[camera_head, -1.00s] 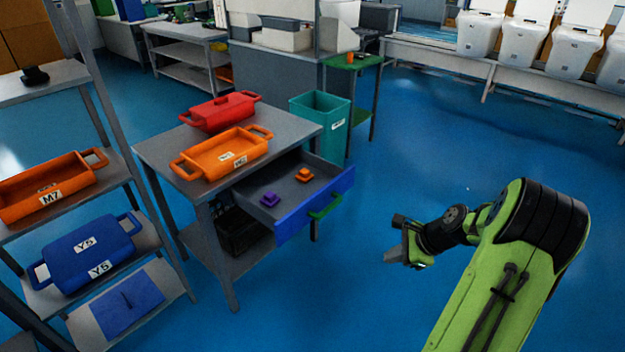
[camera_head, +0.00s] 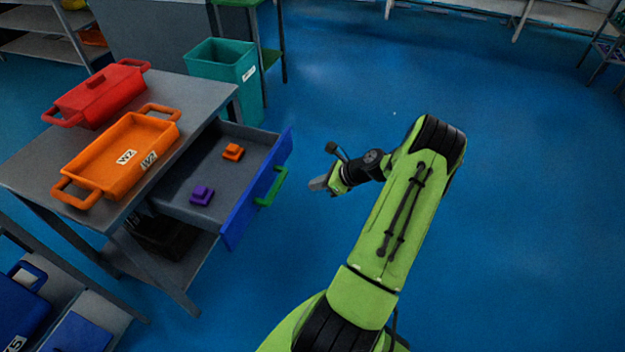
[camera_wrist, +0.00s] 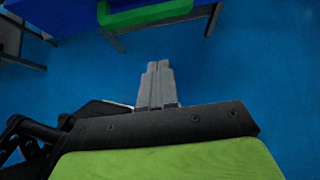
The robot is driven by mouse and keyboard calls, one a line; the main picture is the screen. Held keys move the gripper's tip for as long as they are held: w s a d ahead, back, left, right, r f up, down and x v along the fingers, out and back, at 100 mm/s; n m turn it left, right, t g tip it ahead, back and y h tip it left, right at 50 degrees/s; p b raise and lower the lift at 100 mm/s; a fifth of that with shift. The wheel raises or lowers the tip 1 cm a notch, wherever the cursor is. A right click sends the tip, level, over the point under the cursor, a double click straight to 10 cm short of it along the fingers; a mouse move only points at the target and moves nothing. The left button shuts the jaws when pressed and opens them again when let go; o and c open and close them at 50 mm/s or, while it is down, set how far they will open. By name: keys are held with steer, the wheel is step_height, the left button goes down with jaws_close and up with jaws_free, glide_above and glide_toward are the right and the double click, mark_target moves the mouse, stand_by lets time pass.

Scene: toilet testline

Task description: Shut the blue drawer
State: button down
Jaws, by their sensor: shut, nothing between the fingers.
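The blue drawer (camera_head: 256,205) is pulled out from under the grey table in the head view. Its front carries a green handle (camera_head: 271,187). An orange block (camera_head: 233,152) and a purple block (camera_head: 202,195) lie inside it. My gripper (camera_head: 318,184) is to the right of the drawer front, a short gap from the handle, and touches nothing. In the wrist view its fingers (camera_wrist: 157,84) are together and empty. The blue drawer front (camera_wrist: 70,14) and the green handle (camera_wrist: 150,13) show at the top of that view, beyond the fingertips.
An orange tray (camera_head: 120,160) and a red lidded container (camera_head: 97,94) stand on the grey table (camera_head: 200,98). A teal bin (camera_head: 226,72) stands behind the drawer. A shelf with a blue container (camera_head: 20,305) is at lower left. The floor to the right is clear.

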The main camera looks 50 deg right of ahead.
steer(key=w+a+f+b, duration=0.2)
steer(key=w+f, duration=0.1)
steer(key=w, duration=0.5)
steer(key=shift+a, duration=0.35)
steer(key=shift+w+f, duration=0.1)
steer(key=shift+w, duration=0.05)
